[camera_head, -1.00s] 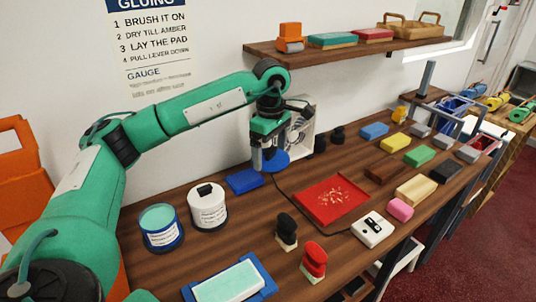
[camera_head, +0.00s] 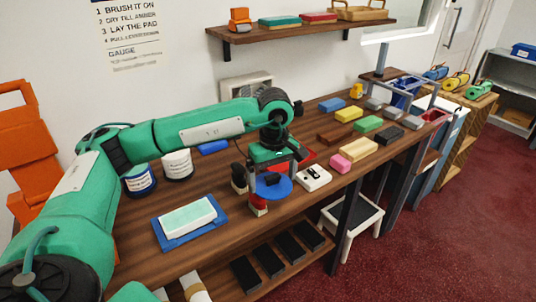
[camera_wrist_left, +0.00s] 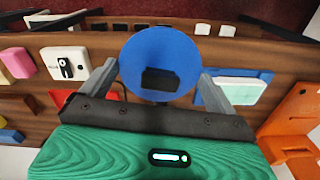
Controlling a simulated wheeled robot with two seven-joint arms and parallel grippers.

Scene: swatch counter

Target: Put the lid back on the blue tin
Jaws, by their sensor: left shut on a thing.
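My left gripper (camera_head: 272,183) is shut on the dark knob of a round blue lid (camera_head: 283,191). The lid also shows between the fingers in the left wrist view (camera_wrist_left: 150,45). The gripper holds it near the counter's front edge, in front of the red-topped and black-topped pieces in the head view. The blue tin (camera_head: 141,183) with a white label stands at the counter's left, well away from the lid. My right gripper is not in view.
A white tin (camera_head: 177,166) stands right beside the blue tin. A blue tray with a pale pad (camera_head: 187,215) lies in front of them. A black-topped piece (camera_head: 239,178) and a white box (camera_head: 313,178) flank the lid. Coloured blocks fill the counter's right.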

